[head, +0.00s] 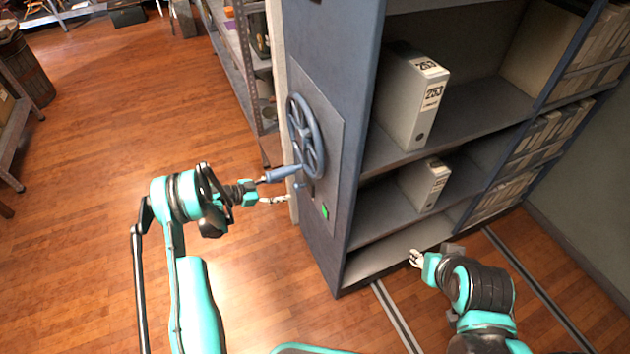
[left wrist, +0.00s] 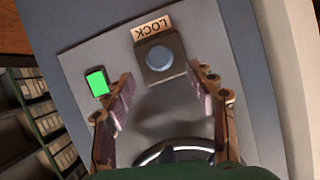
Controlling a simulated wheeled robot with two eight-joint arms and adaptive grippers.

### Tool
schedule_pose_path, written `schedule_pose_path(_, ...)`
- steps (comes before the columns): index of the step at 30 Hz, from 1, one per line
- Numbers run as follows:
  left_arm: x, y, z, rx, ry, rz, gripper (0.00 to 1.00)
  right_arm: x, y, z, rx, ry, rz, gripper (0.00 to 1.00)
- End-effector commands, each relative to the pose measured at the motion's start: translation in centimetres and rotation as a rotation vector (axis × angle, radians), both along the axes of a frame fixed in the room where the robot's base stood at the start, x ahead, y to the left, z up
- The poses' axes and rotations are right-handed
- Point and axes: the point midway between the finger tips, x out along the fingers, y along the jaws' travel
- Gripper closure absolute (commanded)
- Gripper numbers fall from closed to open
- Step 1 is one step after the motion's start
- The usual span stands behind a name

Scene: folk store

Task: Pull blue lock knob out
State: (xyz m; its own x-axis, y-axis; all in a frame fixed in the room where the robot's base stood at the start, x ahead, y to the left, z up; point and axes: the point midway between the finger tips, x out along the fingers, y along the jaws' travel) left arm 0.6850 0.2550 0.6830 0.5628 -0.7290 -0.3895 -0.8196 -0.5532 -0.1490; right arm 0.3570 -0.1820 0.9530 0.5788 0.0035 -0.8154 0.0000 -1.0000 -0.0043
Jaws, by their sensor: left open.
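The blue lock knob (left wrist: 159,59) is a round pale-blue button in a square grey mount, below an upside-down LOCK label (left wrist: 152,27) in the left wrist view. My left gripper (left wrist: 162,83) is open and empty, its fingers apart on either side below the knob, and I see no contact.
The handwheel has a blue crank handle (head: 283,173) sticking out close above my left gripper. A green square (left wrist: 97,82) sits left of the knob. Box files (head: 412,95) stand on the cabinet shelves. Floor rails (head: 397,315) run by the cabinet; wooden floor is open at left.

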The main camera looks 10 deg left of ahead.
Motion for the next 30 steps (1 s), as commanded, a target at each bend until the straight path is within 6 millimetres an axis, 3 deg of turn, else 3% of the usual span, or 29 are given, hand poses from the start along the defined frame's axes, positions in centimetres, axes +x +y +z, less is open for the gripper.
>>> schedule_pose_path(5, 0.4, -0.5, -0.8, -0.001, -0.011, -0.004, 0.44, 0.0, 0.0, -0.4, 0.0, 0.0, 0.0, 0.6)
schedule_pose_path(18, 4.0, -5.1, -3.2, -0.001, -0.009, -0.003, 0.44, 0.0, 0.0, -2.6, 0.0, 0.0, 0.0, 0.6)
schedule_pose_path(29, 4.3, -5.5, -3.3, -0.001, -0.01, -0.001, 0.44, 0.0, 0.0, -2.7, 0.0, 0.0, 0.0, 0.6)
schedule_pose_path(30, 4.3, -5.5, -3.3, -0.001, -0.01, -0.001, 0.54, 0.0, 0.0, -2.7, 0.0, 0.0, 0.0, 0.6)
